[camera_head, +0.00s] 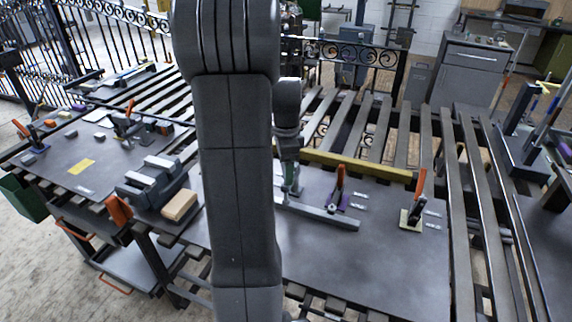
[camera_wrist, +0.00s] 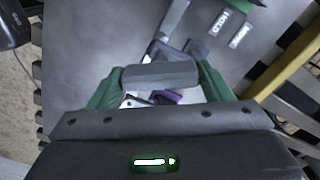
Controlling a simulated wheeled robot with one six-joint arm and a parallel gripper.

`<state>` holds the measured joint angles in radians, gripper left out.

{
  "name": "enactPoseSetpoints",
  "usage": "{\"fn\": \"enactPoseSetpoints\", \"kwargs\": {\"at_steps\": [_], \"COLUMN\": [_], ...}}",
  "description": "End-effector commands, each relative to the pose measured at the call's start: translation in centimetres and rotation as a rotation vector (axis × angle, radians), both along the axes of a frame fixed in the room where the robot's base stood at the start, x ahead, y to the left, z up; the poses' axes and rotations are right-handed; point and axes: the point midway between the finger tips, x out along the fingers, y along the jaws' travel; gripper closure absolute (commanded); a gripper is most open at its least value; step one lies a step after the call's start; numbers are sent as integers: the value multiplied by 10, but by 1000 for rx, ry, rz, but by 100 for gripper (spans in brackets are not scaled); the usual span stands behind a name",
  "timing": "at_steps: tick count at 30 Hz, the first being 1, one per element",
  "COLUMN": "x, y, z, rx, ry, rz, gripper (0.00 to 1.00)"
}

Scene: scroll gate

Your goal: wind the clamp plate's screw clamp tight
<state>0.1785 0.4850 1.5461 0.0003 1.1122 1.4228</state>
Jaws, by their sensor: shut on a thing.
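The clamp plate (camera_head: 350,265) is a dark sheet on the slatted table at right of centre. My gripper (camera_head: 291,178) is low over its left back part, partly hidden by my arm. In the wrist view my gripper (camera_wrist: 160,80) has its green fingers on either side of a grey block-like piece (camera_wrist: 160,74) and is shut on it. This seems to be the screw clamp's handle, but I cannot tell for sure. A purple part (camera_wrist: 172,97) shows just behind it. A grey flat bar (camera_head: 325,215) lies on the plate beside my gripper. The screw itself is hidden.
An orange-handled clamp with a purple base (camera_head: 343,202) stands right of my gripper. Another, on a pale yellow base (camera_head: 410,219), stands farther right. A yellow bar (camera_head: 350,165) runs along the plate's back edge. A grey vise (camera_head: 155,180) and tan block (camera_head: 180,205) are left.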

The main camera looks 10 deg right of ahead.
Motion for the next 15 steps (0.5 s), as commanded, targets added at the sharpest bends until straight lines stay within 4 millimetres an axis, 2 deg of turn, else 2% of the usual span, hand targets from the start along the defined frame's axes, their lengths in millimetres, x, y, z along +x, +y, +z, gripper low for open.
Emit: {"fn": "enactPoseSetpoints", "kwargs": {"at_steps": [15], "x": [2], "y": [-1], "z": [4], "rx": [-2], "ry": [-10], "rz": [-488], "gripper": [50]}}
